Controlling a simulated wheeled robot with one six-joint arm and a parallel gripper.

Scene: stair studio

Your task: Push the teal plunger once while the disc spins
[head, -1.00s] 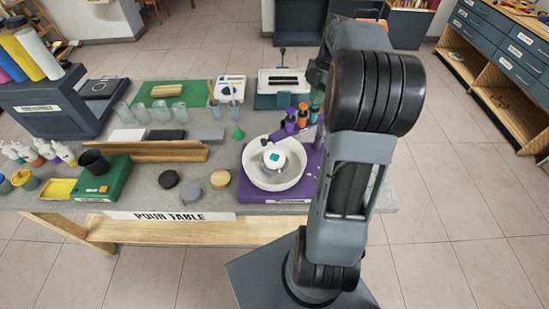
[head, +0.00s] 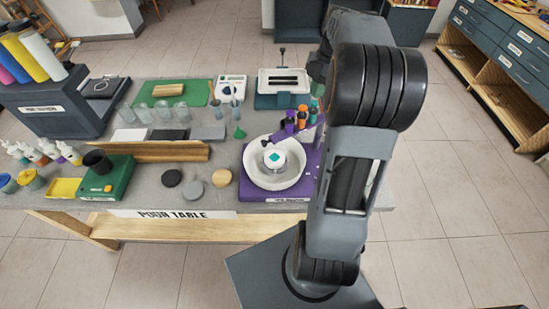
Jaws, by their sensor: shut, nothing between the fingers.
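The teal plunger (head: 314,107) stands at the back right of the purple spinning machine (head: 257,192), close to my arm in the picture. An orange plunger (head: 302,116) and a purple plunger (head: 289,125) stand in a row to its left. A white round basin (head: 255,178) sits on the machine, with a white disc or block (head: 274,164) marked by a teal diamond in its middle. A single picture does not show whether the disc spins. My gripper is hidden behind my arm, so its place relative to the teal plunger cannot be told.
The grey table (head: 150,194) carries a green scale with a black cup (head: 97,163), round pucks (head: 193,189) and a wooden channel (head: 150,152) left of the machine. Floor at right is clear.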

